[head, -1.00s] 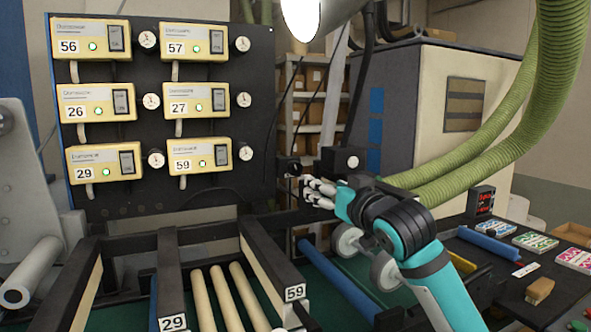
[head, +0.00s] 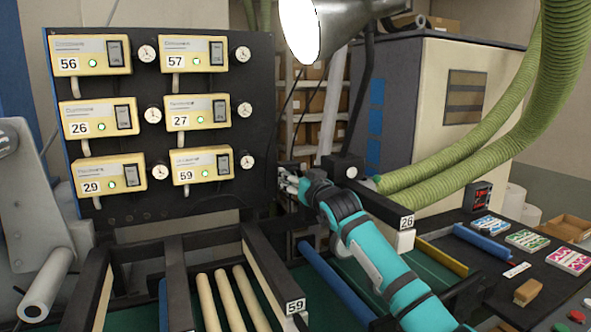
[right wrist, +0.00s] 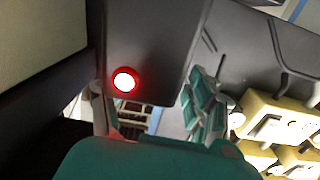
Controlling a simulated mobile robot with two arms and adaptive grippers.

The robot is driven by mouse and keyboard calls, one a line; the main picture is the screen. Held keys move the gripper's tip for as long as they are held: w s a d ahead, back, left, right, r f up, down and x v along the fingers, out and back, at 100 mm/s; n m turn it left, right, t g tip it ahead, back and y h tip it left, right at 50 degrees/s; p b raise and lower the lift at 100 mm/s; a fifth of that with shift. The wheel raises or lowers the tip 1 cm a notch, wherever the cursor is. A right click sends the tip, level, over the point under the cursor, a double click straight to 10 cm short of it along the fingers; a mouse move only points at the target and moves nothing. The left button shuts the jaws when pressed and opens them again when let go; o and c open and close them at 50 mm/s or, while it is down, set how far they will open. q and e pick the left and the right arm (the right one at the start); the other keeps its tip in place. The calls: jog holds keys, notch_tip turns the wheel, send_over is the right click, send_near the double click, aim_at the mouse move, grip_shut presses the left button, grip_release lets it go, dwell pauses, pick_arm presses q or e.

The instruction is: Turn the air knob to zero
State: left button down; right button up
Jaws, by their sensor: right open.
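Several yellow control boxes with small round gauges (head: 245,162) stand on a black panel (head: 215,45). I cannot tell which fitting is the air knob. My right gripper (head: 287,183) is at the panel's lower right edge, just right of the box labelled 59 (head: 202,165). It partly hides what is behind it. In the right wrist view the right gripper's (right wrist: 152,112) fingers are apart, with nothing visibly held. A dark box with a glowing red round light (right wrist: 125,81) is just beyond them; contact cannot be told. My left gripper is out of view.
A black box with a round fitting (head: 351,172) stands right of the gripper. A lamp (head: 345,25) hangs above. Green hoses (head: 450,170) run at the right. Rails with pale rollers (head: 228,300) lie below, and a dark table (head: 480,265) is at the right.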

jog(key=shift+w+a, duration=0.25)
jog(key=shift+w, duration=0.35)
jog(key=c, duration=1.2)
jog(key=shift+o, duration=0.2)
jog(key=n, duration=0.4)
jog(key=o, duration=1.2)
jog(key=shift+c, duration=0.2)
